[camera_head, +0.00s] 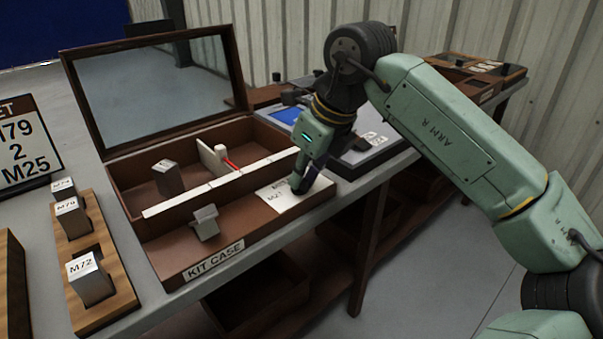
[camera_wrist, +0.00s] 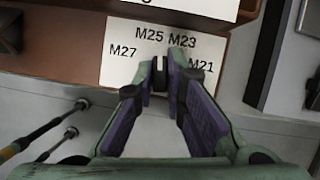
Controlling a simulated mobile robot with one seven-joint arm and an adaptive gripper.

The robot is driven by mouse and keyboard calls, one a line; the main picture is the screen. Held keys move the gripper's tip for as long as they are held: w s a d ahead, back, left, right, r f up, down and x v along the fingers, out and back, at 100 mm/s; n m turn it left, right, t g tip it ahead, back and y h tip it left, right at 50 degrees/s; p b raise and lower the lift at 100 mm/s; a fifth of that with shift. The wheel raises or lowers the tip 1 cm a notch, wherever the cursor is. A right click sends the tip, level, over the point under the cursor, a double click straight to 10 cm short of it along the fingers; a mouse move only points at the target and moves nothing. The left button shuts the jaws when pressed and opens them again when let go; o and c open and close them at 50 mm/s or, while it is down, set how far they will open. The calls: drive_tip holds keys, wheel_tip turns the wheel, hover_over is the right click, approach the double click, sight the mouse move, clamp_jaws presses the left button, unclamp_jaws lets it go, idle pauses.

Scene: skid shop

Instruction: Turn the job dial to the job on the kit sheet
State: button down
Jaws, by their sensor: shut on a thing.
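My gripper (camera_head: 303,182) reaches down to the front right of the kit case (camera_head: 222,262). In the wrist view, my gripper (camera_wrist: 167,84) is closed around the small dark job dial (camera_wrist: 160,68). The dial's white plate (camera_wrist: 118,70) is marked M27, M25, M23 and M21 around the knob. The plate also shows in the head view (camera_head: 279,200). The fingers cover most of the knob, so I cannot tell which mark it points to. The kit sheet (camera_head: 22,143) stands at the far left, partly cut off, reading M79, 2 and M25.
A wooden rack (camera_head: 108,302) with labelled blocks, one M72, stands left. A grey device with a blue screen (camera_head: 287,115) is behind my gripper. Thin rods (camera_wrist: 45,135) lie left in the wrist view.

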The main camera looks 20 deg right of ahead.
drive_tip(key=shift+w+n+g+y, duration=0.1)
drive_tip(key=shift+n+g+y, duration=0.25)
drive_tip(key=shift+n, duration=0.75)
drive_tip(key=c, duration=1.6)
unclamp_jaws()
drive_tip(key=shift+c, duration=0.2)
drive_tip(key=shift+r, duration=0.1)
drive_tip(key=v, duration=1.2)
drive_tip(key=shift+d, duration=0.1)
